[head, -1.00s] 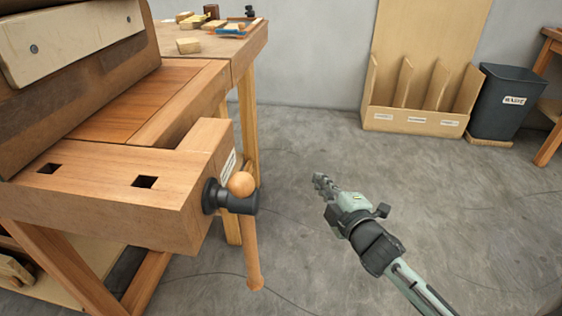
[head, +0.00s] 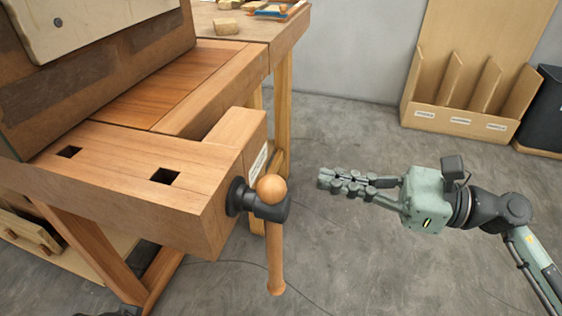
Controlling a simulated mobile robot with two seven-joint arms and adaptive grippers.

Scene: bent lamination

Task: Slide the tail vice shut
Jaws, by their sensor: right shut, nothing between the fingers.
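The tail vice (head: 238,136) is the wooden block at the right end of the workbench (head: 120,170). Its dark metal screw head (head: 262,205) sticks out to the right, with a wooden handle (head: 276,262) hanging nearly upright through it and a round knob on top. From this angle I cannot tell how wide the vice's gap is. My right gripper (head: 325,180) is shut and empty, in the air to the right of the handle and apart from it, its fingers pointing left towards the vice. My left gripper is not in view.
A large board assembly (head: 100,65) stands on the bench at the left. A second bench (head: 290,35) with small wooden blocks is behind. A plywood rack (head: 460,95) and a dark bin (head: 545,112) stand by the wall. The floor around my right arm is clear.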

